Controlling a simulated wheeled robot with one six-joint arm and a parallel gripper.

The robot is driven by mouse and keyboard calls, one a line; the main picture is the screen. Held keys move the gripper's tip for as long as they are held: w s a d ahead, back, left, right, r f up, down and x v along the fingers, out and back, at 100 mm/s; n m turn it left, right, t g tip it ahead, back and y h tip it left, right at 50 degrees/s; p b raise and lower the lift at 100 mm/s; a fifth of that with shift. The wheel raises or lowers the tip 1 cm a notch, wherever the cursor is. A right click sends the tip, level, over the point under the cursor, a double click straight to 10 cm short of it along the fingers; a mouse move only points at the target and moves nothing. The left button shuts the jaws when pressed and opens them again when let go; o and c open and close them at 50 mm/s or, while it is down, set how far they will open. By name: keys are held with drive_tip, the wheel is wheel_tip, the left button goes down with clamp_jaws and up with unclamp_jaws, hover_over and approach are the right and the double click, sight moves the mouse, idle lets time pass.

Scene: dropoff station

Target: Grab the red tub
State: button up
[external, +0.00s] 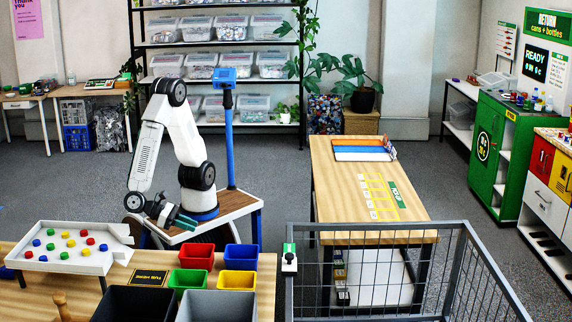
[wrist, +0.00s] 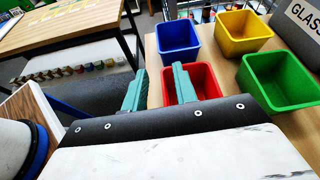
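The red tub (external: 196,255) is a small open square container on the wooden table, behind the green tub (external: 187,280) and left of the blue tub (external: 241,257). It also shows in the wrist view (wrist: 206,82), where one teal finger overlaps it and hides part of it. My gripper (external: 186,220) is above and behind the tub in the external view. In the wrist view my gripper (wrist: 157,80) has its two fingers apart with nothing between them. I cannot tell from these views whether it touches the tub.
The yellow tub (external: 237,281) stands next to the green one. Dark and grey bins (external: 215,306) are in front. A white tray (external: 50,262) with coloured caps lies at left. A wire cage (external: 375,225) and a long wooden table (external: 345,180) are at right.

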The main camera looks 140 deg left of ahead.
sight(191, 256)
wheel_tip(191, 256, down, 4)
drive_tip(key=shift+r, duration=0.1)
wheel_tip(191, 256, down, 3)
drive_tip(key=shift+a+r, duration=0.1)
drive_tip(key=shift+x, duration=1.15)
drive_tip(key=shift+w+a+f, duration=0.2)
drive_tip(key=shift+a, duration=0.05)
clamp_jaws()
